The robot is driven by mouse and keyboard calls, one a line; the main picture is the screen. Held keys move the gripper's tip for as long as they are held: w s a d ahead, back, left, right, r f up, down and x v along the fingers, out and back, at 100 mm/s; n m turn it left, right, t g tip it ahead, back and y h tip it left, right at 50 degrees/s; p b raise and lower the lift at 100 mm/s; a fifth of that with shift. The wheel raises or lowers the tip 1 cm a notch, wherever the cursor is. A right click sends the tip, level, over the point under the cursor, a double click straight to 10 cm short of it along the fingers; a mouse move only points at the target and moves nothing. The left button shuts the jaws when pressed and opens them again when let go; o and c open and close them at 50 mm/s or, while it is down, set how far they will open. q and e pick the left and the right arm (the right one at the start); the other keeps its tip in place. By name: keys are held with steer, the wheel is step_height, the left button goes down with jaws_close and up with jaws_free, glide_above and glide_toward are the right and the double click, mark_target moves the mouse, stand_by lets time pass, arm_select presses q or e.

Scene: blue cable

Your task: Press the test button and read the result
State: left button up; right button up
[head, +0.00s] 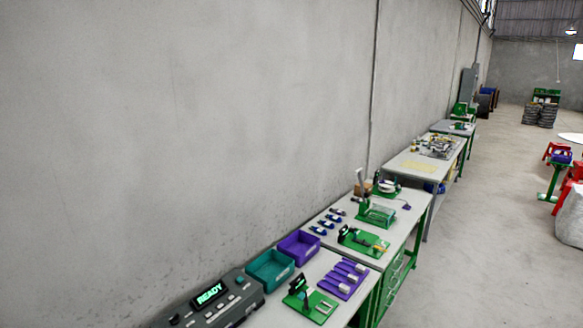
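A dark grey tester (223,302) sits at the bottom left on the near bench, partly cut off by the lower edge. Its lit display (209,293) shows READY in green letters. Several small buttons are on its top face, among them a teal one (240,280) right of the display. Which of them is the test button I cannot tell. No blue cable can be made out for certain. Neither of my grippers is in view.
Right of the tester are a teal bin (270,270), a purple bin (299,247), a green fixture (311,302) and a purple rack (343,279) with white pieces. More benches continue along the wall (180,130). The floor (480,250) right of the benches is open.

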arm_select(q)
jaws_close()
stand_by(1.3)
